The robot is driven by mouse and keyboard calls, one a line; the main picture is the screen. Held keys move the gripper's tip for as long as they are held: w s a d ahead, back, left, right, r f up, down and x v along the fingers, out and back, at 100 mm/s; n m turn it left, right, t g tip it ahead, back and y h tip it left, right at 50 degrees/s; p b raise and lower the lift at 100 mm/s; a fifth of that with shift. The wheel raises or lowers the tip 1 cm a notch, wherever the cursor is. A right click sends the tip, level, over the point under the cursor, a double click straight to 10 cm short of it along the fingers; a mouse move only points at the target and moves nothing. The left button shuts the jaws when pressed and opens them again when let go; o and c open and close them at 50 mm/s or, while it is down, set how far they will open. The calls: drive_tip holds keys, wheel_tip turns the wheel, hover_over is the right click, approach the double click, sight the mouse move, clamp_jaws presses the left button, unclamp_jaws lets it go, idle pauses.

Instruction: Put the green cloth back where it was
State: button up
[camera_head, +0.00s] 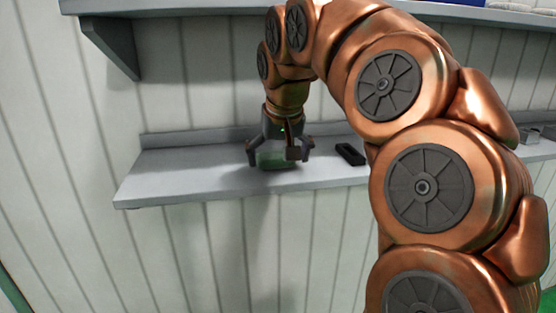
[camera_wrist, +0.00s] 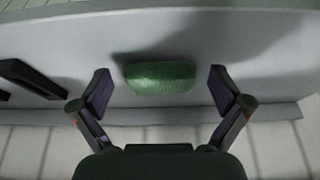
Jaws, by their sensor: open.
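The green cloth (camera_wrist: 160,78) is a small, rounded, folded bundle. It lies on the grey shelf (camera_head: 160,175). In the head view the cloth (camera_head: 272,159) shows between the fingers of my gripper (camera_head: 279,153) and is partly hidden by them. In the wrist view my gripper (camera_wrist: 160,90) is open, with one finger on each side of the cloth. A gap shows between the cloth and each finger, so it is not gripped.
A black block-like object (camera_head: 350,154) lies on the shelf to the right of my gripper; it also shows at the left in the wrist view (camera_wrist: 34,80). An upper shelf (camera_head: 190,5) runs above. The shelf's left part is clear.

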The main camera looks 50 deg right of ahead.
drive_tip(key=v, duration=1.1)
drive_tip(key=shift+r, duration=0.15)
drive_tip(key=shift+a, duration=0.2)
drive_tip(key=a+f+n+g+y, duration=0.15)
drive_tip(key=a+f+n, duration=0.35)
drive_tip(key=a+f, duration=1.05)
drive_tip(key=s+a+f+g, duration=0.1)
drive_tip(key=s+a+f, duration=0.1)
drive_tip(key=s+f, duration=0.2)
drive_tip(key=s+a+f+n+g, duration=0.1)
drive_tip(key=s+a+f, duration=0.2)
drive_tip(key=f, duration=0.6)
drive_tip(key=s+a+f+n+g+y, duration=0.1)
drive_tip(key=s+a+f+g, duration=0.1)
drive_tip(key=s+f, duration=0.3)
drive_tip(key=shift+s+a+f, duration=0.15)
drive_tip(key=shift+a+f, duration=0.45)
drive_tip(key=shift+f, duration=0.4)
